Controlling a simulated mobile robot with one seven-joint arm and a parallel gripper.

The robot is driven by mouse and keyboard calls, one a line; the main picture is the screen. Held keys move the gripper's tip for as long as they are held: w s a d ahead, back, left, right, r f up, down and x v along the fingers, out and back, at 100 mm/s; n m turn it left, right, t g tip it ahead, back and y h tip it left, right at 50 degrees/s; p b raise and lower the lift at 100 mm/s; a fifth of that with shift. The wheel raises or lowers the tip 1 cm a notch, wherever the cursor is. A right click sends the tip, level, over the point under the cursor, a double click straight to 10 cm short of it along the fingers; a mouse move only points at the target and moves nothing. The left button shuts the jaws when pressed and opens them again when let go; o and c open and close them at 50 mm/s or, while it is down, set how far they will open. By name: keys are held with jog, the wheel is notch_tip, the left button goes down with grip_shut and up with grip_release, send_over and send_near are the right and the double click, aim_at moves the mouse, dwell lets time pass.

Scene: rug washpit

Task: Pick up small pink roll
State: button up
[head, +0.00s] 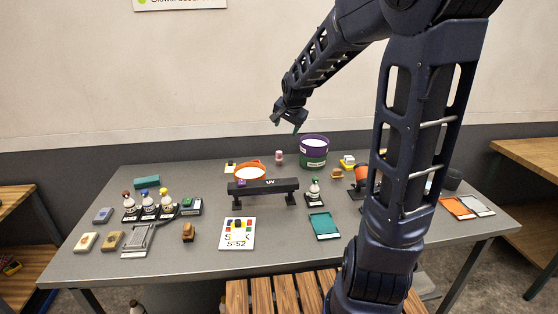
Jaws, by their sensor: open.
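A small pink roll (279,157) stands toward the back of the grey table, between an orange-rimmed bowl and a purple-and-green tub. It is small in the picture, and its finer details cannot be made out. My gripper (285,128) hangs in the air above the back of the table, up and slightly right of the roll in the picture. Its fingers are apart, with nothing between them, and it does not touch the roll.
The orange-rimmed bowl (250,171) is left of the roll and the purple-and-green tub (314,157) right. A black UV bar (264,187) stands in front. Several bottles (148,205) are at left. The table (200,265) has bare patches along its front.

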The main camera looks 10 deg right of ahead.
jog(key=w+a+f+m+t+y, duration=0.1)
jog(key=w+a+f+m+y, duration=0.35)
jog(key=w, duration=0.75)
notch_tip(320, 180, up, 12)
jog(key=r+m+t, duration=0.1)
jog(key=m+t, duration=0.8)
jog(key=m, duration=1.1)
send_over(280, 156)
jog(key=s, duration=0.1)
jog(key=shift+y, duration=0.25)
jog(key=f, duration=3.7)
jog(key=shift+d+f, duration=0.25)
jog(key=shift+d, duration=0.1)
jog(key=shift+w+f, duration=0.1)
jog(key=shift+f, duration=0.1)
jog(key=shift+x, duration=2.4)
jog(key=shift+r, duration=0.1)
jog(key=c, duration=1.1)
